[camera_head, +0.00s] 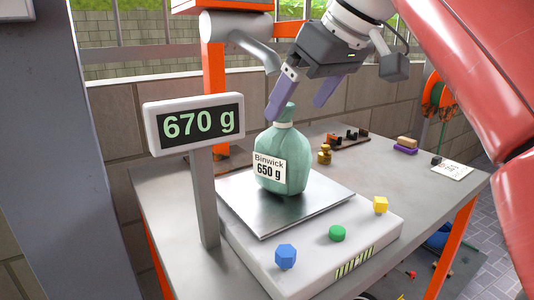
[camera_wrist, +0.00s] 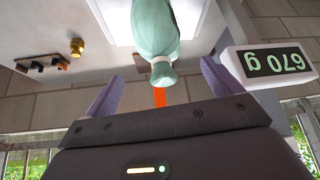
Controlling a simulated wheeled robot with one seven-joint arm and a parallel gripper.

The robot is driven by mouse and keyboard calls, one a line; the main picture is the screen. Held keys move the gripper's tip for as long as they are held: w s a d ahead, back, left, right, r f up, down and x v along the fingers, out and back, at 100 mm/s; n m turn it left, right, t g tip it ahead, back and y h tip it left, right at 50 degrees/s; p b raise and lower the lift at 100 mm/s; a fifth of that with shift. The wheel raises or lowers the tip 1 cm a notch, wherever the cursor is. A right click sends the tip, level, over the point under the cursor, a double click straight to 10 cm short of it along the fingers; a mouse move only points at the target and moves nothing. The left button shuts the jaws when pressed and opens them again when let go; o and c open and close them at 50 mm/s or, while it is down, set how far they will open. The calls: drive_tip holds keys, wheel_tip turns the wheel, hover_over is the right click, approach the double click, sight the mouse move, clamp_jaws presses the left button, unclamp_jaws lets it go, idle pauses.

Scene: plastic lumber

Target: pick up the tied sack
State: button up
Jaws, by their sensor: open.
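The tied sack (camera_head: 281,160) is green, with a white label reading "Binwick 650 g". It stands upright on the metal plate of a scale (camera_head: 290,203), its tied neck at the top. The scale's display (camera_head: 197,123) reads 670 g. My gripper (camera_head: 300,106) is open above the sack, its two purple fingers pointing down near the neck. In the head view, one finger overlaps the sack's top at the left. In the wrist view the sack (camera_wrist: 158,40) shows with its neck towards my gripper (camera_wrist: 160,92), between the spread fingers and apart from them.
Blue (camera_head: 286,256), green (camera_head: 337,233) and yellow (camera_head: 380,205) knobs sit on the scale's front. A brass weight (camera_head: 324,154) and a weight rack (camera_head: 347,138) stand behind the sack. The display post rises at the left. The bench (camera_head: 420,190) is mostly clear at the right.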

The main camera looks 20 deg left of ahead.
sight(290, 129)
drive_tip(key=x, duration=0.2)
drive_tip(key=b+x, duration=0.1)
drive_tip(key=x, duration=0.1)
drive_tip(key=b+x, duration=0.1)
drive_tip(key=x, duration=0.2)
drive_tip(key=shift+s+d+f, duration=0.2)
drive_tip(key=shift+d+f, duration=0.1)
